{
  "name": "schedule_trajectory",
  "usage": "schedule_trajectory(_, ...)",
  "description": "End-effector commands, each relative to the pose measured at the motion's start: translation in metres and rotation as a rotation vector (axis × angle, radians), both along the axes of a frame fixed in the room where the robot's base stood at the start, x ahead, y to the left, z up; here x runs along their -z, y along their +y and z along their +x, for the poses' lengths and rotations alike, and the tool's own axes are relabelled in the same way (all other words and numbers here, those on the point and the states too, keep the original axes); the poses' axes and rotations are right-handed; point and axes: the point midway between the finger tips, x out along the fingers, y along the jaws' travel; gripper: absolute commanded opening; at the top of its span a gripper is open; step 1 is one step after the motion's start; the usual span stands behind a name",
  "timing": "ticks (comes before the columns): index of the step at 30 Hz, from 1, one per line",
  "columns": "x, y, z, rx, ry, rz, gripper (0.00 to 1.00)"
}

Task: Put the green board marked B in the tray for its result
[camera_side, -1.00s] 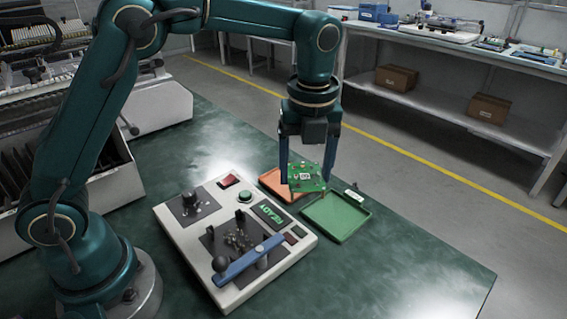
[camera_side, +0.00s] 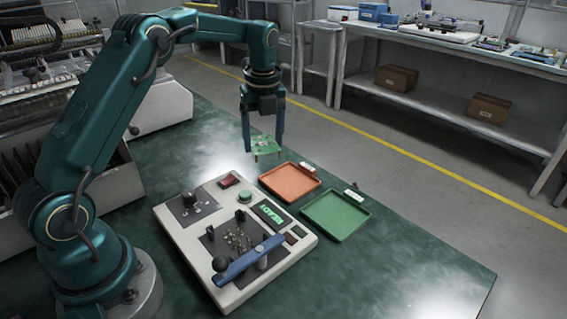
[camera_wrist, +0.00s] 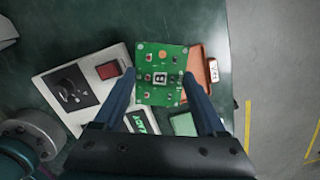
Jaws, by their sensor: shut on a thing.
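The green board marked B (camera_wrist: 160,74) is held between the two fingers of my gripper (camera_side: 264,143). In the side view the board (camera_side: 263,145) hangs roughly level above the table, behind the tester and left of the orange tray. In the wrist view my gripper (camera_wrist: 162,92) is shut on its side edges. The orange tray (camera_side: 290,180) and the green tray (camera_side: 336,215) lie empty on the table.
A blue lever (camera_side: 250,258) lies across the tester's front right. Small white labels (camera_side: 354,195) stand at the trays' far edges. The green table (camera_side: 420,268) is clear to the right. A machine (camera_side: 130,110) stands at the back left.

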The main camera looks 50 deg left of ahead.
Motion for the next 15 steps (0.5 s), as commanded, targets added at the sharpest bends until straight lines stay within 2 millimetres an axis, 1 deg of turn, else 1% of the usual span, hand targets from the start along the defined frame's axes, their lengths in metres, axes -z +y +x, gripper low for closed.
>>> schedule_trajectory(1, 0.008, -0.011, 0.007, 0.007, 0.002, 0.0, 0.13)
schedule_trajectory(3, 0.018, -0.023, 0.016, 0.007, 0.003, 0.0, 0.13)
schedule_trajectory(6, 0.027, -0.036, 0.026, 0.004, 0.0, 0.001, 0.13)
schedule_trajectory(10, 0.034, -0.045, 0.032, 0.002, 0.001, 0.0, 0.13)
schedule_trajectory(13, 0.036, -0.048, 0.034, 0.0, 0.0, 0.001, 0.13)
schedule_trajectory(15, 0.043, -0.048, 0.034, 0.0, 0.003, 0.0, 0.13)
